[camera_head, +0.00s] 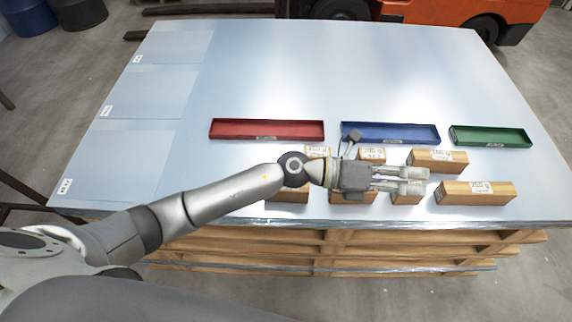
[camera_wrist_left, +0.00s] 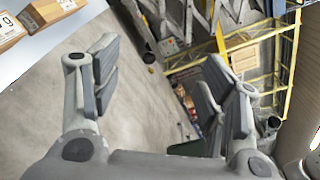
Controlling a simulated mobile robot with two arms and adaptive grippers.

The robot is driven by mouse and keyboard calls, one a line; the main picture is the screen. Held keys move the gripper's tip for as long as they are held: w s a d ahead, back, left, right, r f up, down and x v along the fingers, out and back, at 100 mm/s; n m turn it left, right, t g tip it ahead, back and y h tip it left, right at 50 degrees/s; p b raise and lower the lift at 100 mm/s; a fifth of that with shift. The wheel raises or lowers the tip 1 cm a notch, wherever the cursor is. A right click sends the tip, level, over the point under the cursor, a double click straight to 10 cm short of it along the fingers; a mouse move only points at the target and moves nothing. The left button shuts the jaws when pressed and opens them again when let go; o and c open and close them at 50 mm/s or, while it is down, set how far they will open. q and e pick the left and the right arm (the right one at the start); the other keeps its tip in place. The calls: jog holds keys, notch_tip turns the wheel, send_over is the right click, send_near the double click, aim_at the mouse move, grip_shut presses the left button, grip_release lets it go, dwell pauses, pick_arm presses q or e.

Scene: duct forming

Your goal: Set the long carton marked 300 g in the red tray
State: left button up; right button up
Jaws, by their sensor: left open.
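The red tray (camera_head: 250,129) lies empty on the metal-topped table, left of the other trays. Two long wooden-looking cartons lie at the right: a back one (camera_head: 452,166) and a front one (camera_head: 500,195). Their labels are small; the back one seems to read 300 g, but I cannot be sure. My left gripper (camera_head: 424,180) is open and empty, stretched rightward above the carton rows, its tips near the two long cartons. In the left wrist view its fingers (camera_wrist_left: 165,85) are apart over bare floor. My right gripper is not in view.
Several shorter cartons stand under my left arm, partly hidden, such as one at the back (camera_head: 371,154). A blue tray (camera_head: 390,131) and a green tray (camera_head: 490,135) stand right of the red one. The table (camera_head: 300,65) is clear behind the trays.

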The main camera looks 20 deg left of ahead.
pick_arm(q)
notch_tip(320, 180, down, 8)
jog(key=s+a+r+m+g+y, duration=0.1)
jog(key=a+m+g+y, duration=0.1)
jog(key=m+g+y, duration=0.3)
jog(key=m+t+y, duration=0.1)
jog(key=m+y, duration=0.4)
jog(key=y, duration=0.7)
send_near(301, 195)
jog(key=a, duration=0.1)
jog(key=w+a, duration=0.1)
jog(key=a, duration=0.2)
jog(key=shift+w+a+f, duration=0.25)
jog(key=shift+a+f, duration=0.05)
jog(key=shift+a, duration=0.05)
notch_tip(301, 195, down, 9)
jog(key=b, duration=0.6)
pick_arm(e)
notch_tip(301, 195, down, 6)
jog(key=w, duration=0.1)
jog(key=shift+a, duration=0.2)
pick_arm(q)
jog(key=c, duration=1.4)
jog(key=shift+r, duration=0.1)
